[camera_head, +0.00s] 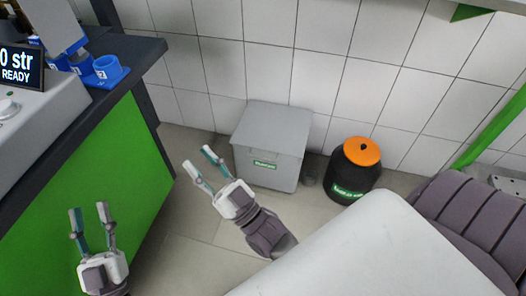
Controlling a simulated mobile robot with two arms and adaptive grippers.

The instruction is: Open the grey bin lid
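The grey bin (268,168) stands on the floor against the tiled wall, with a green label on its front. Its flat grey lid (274,126) lies closed on top. My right gripper (200,163) is open and empty, in front and to the left of the bin, its fingers pointing up and left. It appears apart from the bin. My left gripper (90,216) is open and empty at the lower left, in front of the green bench side. The bin's back is hidden.
A black container (349,178) with an orange lid (362,151) stands right of the bin. A green-sided bench (95,170) with a dark top fills the left, holding blue holders (106,69) and a display (20,67). Bare floor (205,243) lies between bench and bin.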

